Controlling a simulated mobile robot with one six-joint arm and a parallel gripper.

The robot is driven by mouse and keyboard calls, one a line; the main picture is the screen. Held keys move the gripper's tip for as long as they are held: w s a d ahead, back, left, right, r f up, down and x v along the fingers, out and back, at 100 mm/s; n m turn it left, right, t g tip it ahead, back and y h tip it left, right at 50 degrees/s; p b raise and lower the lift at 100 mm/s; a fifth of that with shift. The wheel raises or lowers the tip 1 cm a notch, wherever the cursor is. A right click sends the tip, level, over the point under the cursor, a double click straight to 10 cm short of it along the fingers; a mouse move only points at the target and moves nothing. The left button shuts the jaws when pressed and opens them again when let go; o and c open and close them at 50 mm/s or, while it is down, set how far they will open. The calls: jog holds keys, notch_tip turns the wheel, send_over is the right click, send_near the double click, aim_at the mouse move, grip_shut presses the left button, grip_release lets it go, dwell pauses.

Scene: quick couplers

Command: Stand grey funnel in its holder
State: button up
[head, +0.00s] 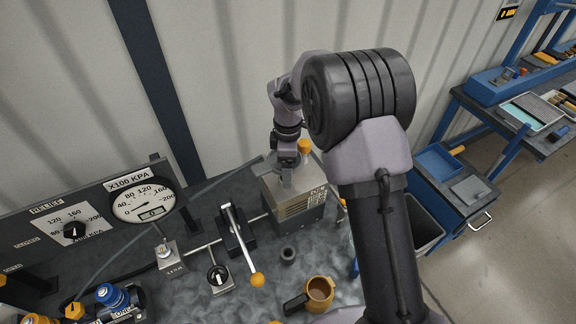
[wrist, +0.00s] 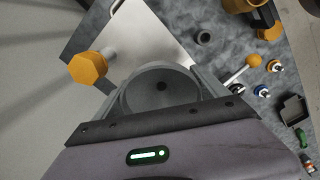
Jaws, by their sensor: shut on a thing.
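In the head view my gripper (head: 287,178) is above the top of a metal box, and the funnel is hard to make out there. A small dark ring (head: 288,255) stands on the bench in front of the box and also shows in the wrist view (wrist: 203,38). It may be the holder; I cannot tell for sure.
The metal box (head: 297,208) with an orange cap (head: 304,146) stands close under my gripper. An orange jug (head: 320,291), a lever with an orange ball (head: 257,280) and a valve block (head: 218,279) surround the ring. A gauge panel (head: 80,222) is at left.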

notch_tip(320, 180, up, 4)
jog(key=p, duration=0.3)
jog(key=shift+r+p, duration=0.1)
jog(key=shift+p, duration=0.2)
jog(key=shift+f, duration=0.2)
